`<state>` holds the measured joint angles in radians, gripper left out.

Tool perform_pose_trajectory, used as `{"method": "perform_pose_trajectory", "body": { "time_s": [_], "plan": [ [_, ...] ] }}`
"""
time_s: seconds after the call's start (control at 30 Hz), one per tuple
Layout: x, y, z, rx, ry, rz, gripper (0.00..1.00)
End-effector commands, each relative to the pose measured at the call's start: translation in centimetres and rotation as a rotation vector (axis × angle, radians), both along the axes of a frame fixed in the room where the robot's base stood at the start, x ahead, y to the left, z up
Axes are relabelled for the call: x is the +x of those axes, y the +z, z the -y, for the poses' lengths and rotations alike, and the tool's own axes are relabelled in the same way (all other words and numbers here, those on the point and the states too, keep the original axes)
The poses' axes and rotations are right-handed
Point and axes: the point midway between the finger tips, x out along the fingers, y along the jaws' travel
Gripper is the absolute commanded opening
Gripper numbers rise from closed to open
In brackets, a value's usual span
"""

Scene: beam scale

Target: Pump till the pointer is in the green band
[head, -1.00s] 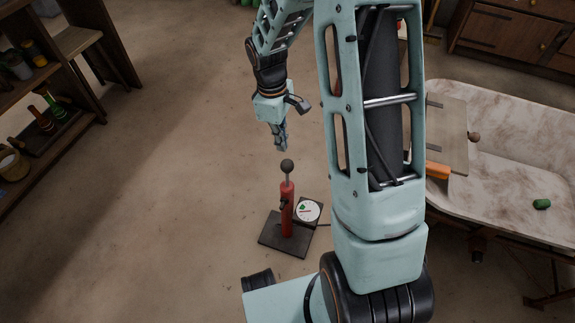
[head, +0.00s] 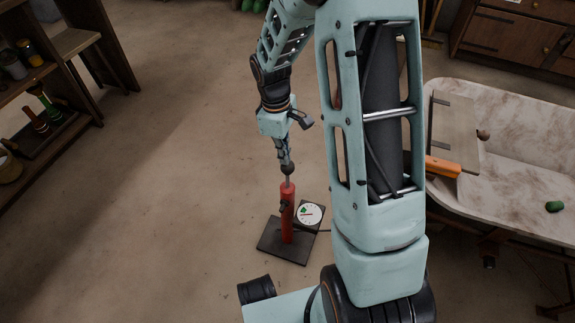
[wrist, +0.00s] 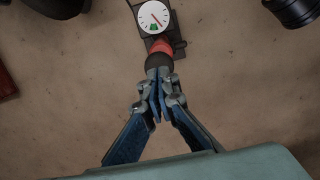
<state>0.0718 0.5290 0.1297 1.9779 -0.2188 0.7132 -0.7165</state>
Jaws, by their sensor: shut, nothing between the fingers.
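The red hand pump (head: 287,215) stands upright on a dark base plate (head: 268,240). Its thin rod rises to a dark round knob (head: 291,170), which also shows in the wrist view (wrist: 158,61). A white round gauge (head: 310,215) sits beside the pump; in the wrist view (wrist: 146,14) it has a green band at its lower edge and a thin red pointer that appears to lie outside the band, to its right. My gripper (head: 286,163) is shut and empty, pointing down with its tips at the knob. Whether they touch it is hard to tell.
A pale trough-like table (head: 520,130) with an orange item (head: 443,166) and a green piece (head: 555,206) stands at the right. A dark shelf (head: 60,85) with bottles is at the left. The floor around the pump is mostly clear.

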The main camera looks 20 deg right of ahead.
Motion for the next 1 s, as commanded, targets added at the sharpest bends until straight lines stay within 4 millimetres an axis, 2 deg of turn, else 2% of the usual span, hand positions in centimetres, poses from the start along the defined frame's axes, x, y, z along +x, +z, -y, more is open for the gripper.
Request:
{"method": "perform_pose_trajectory", "body": {
  "time_s": [0.17, 0.6, 0.83, 1.0],
  "plan": [
    [-0.1, -0.9, 0.1, -0.001, 0.0, -0.003, 0.0],
    [-0.1, -6.3, 0.0, 0.0, 0.0, -0.004, 0.0],
    [0.1, -5.5, -0.2, 0.0, 0.001, -0.002, 0.0],
    [1.3, -4.7, -1.8, 0.001, 0.003, -0.001, 0.0]
  ]
}}
